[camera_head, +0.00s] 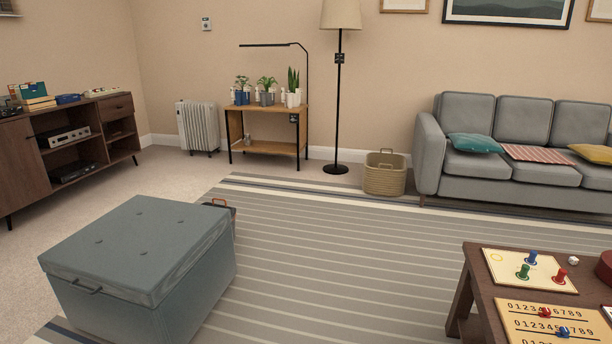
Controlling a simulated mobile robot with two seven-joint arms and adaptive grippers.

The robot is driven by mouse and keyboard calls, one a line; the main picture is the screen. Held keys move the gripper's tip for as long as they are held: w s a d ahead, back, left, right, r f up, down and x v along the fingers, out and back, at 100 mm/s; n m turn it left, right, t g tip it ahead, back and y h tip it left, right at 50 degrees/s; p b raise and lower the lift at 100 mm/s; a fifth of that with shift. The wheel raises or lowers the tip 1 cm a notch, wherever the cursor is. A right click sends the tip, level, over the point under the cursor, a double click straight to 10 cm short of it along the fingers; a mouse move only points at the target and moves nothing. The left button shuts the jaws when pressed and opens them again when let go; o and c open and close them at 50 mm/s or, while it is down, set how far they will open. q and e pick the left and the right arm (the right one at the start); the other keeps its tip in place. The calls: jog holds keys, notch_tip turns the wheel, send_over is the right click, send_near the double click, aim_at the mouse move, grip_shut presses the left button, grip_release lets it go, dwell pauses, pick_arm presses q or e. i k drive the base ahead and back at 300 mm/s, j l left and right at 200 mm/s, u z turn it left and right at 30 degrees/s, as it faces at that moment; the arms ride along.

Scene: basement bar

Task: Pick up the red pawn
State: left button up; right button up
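A small red pawn (560,276) stands upright on a cream game board (508,256), on the wooden table at the lower right. A green pawn (523,271) and a blue pawn (532,257) stand on the same board, to its left. Another red piece (545,312) is on the number board (515,325) nearer to me, with a blue piece (562,332) beside it. Neither of my grippers is in view.
The wooden table (480,288) is cut off by the right edge of the picture. A white die (573,260) and part of a round dark red object (605,268) are on it. A grey ottoman (130,245) stands at left. Striped rug (350,270) lies open between.

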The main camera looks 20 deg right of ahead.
aim_at(561, 273)
jog(key=i+l+z, duration=0.1)
jog(key=i+z, duration=0.3)
jog(key=i, duration=0.35)
jog(key=i+j+z, duration=0.1)
jog(key=i+z, duration=0.3)
jog(key=i, duration=0.4)
jog(key=i+z, duration=0.15)
jog(key=i, duration=0.4)
jog(key=i+z, duration=0.15)
jog(key=i, duration=0.35)
jog(key=i+j+z, duration=0.1)
jog(key=i, duration=0.45)
jog(key=j+z, duration=0.1)
jog(key=z, duration=1.7)
jog(key=i+j, duration=0.05)
jog(key=j, duration=0.05)
